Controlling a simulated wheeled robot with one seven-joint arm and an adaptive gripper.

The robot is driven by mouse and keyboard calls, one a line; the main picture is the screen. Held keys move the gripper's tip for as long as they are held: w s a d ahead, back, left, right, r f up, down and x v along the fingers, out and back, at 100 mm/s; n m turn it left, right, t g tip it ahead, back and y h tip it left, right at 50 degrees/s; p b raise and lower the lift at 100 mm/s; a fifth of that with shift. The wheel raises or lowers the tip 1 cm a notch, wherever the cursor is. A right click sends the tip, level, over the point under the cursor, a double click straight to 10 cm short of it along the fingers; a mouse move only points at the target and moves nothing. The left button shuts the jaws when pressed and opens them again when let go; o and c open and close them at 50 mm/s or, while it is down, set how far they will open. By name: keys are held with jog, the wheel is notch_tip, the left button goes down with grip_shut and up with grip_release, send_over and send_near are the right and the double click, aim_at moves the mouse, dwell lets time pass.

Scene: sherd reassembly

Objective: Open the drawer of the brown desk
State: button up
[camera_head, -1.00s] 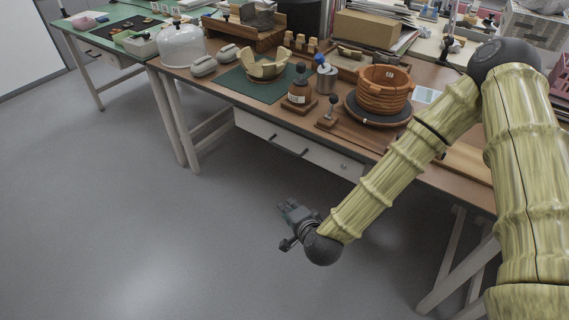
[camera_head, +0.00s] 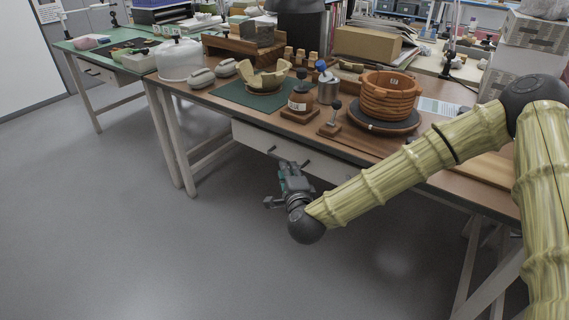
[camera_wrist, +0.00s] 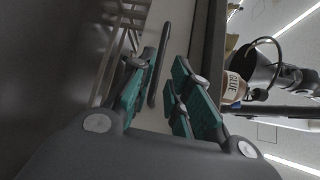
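The brown desk (camera_head: 215,101) has a white drawer (camera_head: 247,136) under its top, and the drawer looks shut. Its dark bar handle (camera_head: 271,150) is partly hidden behind my gripper (camera_head: 287,168), which is in front of the drawer. In the wrist view my gripper (camera_wrist: 160,95) is open, with teal pads on both fingers. The dark handle (camera_wrist: 160,65) shows between and beyond the fingertips, with the pale drawer front (camera_wrist: 172,40) behind it. I cannot tell whether a finger touches the handle.
On the desk stand a glue bottle (camera_head: 298,101), a terracotta pot (camera_head: 388,95) on a dark turntable, a pale broken bowl (camera_head: 268,80) and a glass dome (camera_head: 180,60). The desk's left legs (camera_head: 175,140) are nearby. The floor in front is clear.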

jog(key=b+x, duration=0.1)
jog(key=x, duration=0.5)
jog(key=shift+w+f, duration=0.1)
jog(key=shift+w, duration=0.25)
grip_shut()
